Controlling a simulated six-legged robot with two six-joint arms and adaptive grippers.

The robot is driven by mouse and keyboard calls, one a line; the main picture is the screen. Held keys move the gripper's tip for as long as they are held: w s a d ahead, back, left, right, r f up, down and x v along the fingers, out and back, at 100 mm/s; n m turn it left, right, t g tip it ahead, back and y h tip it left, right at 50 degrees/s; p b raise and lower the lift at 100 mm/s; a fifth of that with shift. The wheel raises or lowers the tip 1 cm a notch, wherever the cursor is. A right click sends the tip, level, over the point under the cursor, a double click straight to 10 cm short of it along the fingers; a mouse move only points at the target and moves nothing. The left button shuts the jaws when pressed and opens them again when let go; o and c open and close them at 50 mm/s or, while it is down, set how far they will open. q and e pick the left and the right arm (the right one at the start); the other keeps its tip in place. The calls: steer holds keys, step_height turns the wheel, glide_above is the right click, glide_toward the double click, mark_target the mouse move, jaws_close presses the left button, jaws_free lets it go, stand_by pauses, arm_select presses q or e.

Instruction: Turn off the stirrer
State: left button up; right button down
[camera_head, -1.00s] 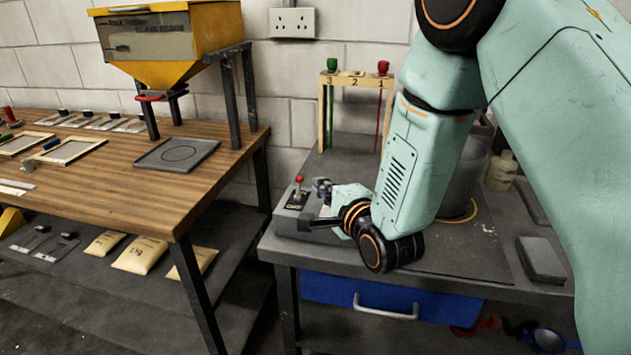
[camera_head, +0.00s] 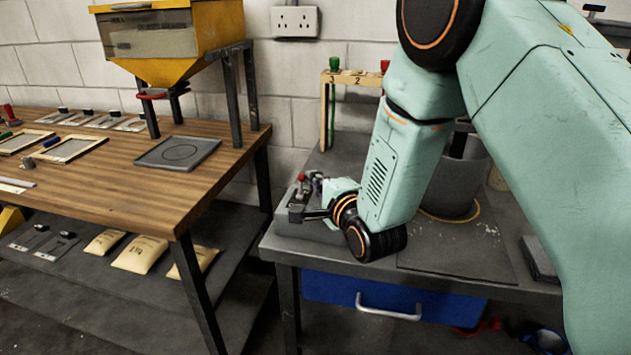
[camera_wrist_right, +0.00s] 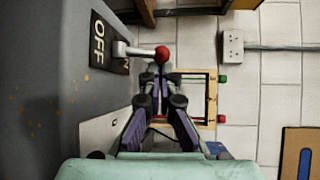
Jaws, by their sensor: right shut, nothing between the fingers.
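The switch lever with a red knob (camera_head: 301,177) stands up from a grey control box (camera_head: 290,228) at the left end of the grey bench. In the right wrist view the red knob (camera_wrist_right: 162,53) tops a pale lever (camera_wrist_right: 130,50) on a black plate. The plate reads OFF (camera_wrist_right: 98,40); a second label is partly hidden behind the lever. My right gripper (camera_head: 308,199) is shut and empty beside the lever. Its fingertips (camera_wrist_right: 161,82) appear just below the knob; I cannot tell whether they touch. My left gripper is not in view.
A dark pot (camera_head: 455,185) stands on the bench behind my right arm, with a dark shaft in it. A wooden rack (camera_head: 325,115) with green and red knobs stands at the back. A wooden table (camera_head: 110,200) with a yellow hopper (camera_head: 160,72) is at left.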

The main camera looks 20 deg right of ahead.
steer(key=shift+s+a, duration=0.1)
steer(key=shift+s, duration=0.1)
steer(key=shift+n+t+b, duration=0.3)
steer(key=shift+t+b, duration=0.05)
steer(key=shift+t, duration=0.05)
